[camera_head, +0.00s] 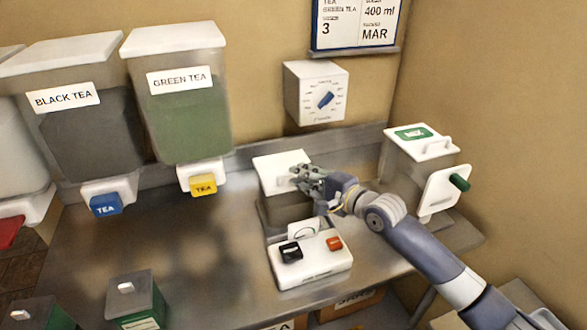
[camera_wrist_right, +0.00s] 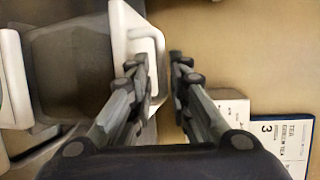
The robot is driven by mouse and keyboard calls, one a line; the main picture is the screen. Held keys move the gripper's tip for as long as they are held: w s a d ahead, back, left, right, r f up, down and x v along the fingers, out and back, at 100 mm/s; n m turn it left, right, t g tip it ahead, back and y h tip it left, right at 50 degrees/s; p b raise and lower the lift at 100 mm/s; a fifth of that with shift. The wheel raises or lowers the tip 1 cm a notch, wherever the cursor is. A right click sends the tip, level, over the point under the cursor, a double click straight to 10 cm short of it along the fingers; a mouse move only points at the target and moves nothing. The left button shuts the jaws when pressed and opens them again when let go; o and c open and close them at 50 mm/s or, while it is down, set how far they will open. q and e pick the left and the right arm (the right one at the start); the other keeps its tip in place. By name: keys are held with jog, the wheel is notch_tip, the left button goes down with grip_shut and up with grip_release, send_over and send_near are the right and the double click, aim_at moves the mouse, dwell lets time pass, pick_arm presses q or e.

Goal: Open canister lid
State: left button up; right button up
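A grey, see-through canister (camera_head: 290,212) with a white lid (camera_head: 272,170) stands on the metal counter, behind a white button box. The lid appears closed. My right gripper (camera_head: 304,178) is at the right part of this lid, in front of its handle, and partly hides it. In the right wrist view, the two fingers of the right gripper (camera_wrist_right: 161,68) are apart, with a gap between them. A white looped handle (camera_wrist_right: 148,38) shows beside the left finger and partly behind it. I cannot tell whether the fingers touch it. My left gripper is not in view.
A canister with a green label (camera_head: 413,134) stands at right. The button box (camera_head: 310,262) is in front of the lidded canister, and a dial box (camera_head: 317,92) hangs behind. The left-middle counter (camera_head: 180,235) is clear.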

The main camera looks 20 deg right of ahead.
jog(key=shift+x, duration=1.55)
jog(key=shift+w+a, duration=0.1)
jog(key=shift+w, duration=0.1)
grip_shut()
jog(key=shift+s, duration=0.1)
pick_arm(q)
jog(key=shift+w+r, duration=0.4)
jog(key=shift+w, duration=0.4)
pick_arm(e)
jog(key=shift+r, duration=0.1)
